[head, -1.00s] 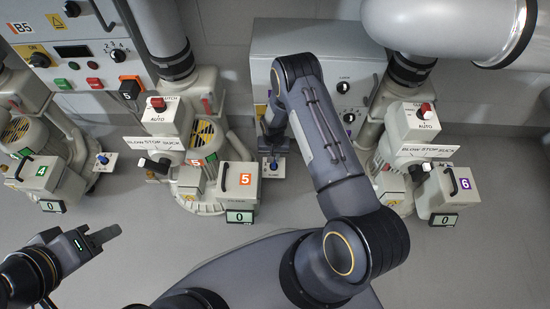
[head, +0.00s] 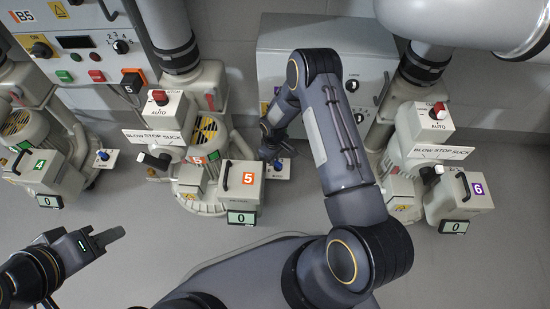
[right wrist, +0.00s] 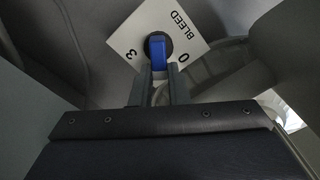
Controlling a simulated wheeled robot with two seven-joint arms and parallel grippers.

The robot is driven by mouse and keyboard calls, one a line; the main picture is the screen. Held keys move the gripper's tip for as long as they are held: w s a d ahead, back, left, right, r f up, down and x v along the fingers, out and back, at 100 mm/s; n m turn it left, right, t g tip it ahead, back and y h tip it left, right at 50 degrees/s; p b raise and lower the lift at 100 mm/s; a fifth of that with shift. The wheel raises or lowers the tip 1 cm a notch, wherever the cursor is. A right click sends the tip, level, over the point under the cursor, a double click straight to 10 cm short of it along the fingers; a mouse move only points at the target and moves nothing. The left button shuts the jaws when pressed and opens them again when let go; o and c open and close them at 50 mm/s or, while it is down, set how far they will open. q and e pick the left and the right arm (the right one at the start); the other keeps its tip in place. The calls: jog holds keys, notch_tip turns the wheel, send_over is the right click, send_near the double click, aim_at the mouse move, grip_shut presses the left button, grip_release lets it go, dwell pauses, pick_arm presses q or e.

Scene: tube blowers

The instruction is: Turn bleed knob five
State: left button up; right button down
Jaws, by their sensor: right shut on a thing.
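The blue bleed knob (right wrist: 158,52) sits on a white plate (right wrist: 193,28) marked BLEED, 3 and 0, in the right wrist view. Its blue bar stands upright in that picture. My right gripper (right wrist: 159,72) is shut on the knob's near end, one finger on each side. In the head view the knob (head: 278,164) shows as a small blue spot beside the blower with the orange 5 label (head: 247,174), and my right gripper (head: 271,152) reaches down to it. My left gripper (head: 112,236) is at the lower left, away from the blowers; its finger gap is unclear.
Blower 4 (head: 38,166) stands at the left with its own blue knob (head: 103,155), blower 6 (head: 462,205) at the right. Blower 5's display (head: 241,218) reads 0. A grey cabinet (head: 300,45) stands behind my right arm. Bare floor lies in front of the blowers.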

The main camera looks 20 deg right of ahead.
jog(key=shift+s+a+n, duration=0.1)
jog(key=shift+a+n, duration=0.05)
jog(key=shift+n, duration=1.05)
jog(key=c, duration=1.4)
grip_release()
notch_tip(320, 180, up, 8)
jog(key=p, duration=0.2)
jog(key=shift+f+p, duration=0.1)
jog(key=shift+p, duration=0.25)
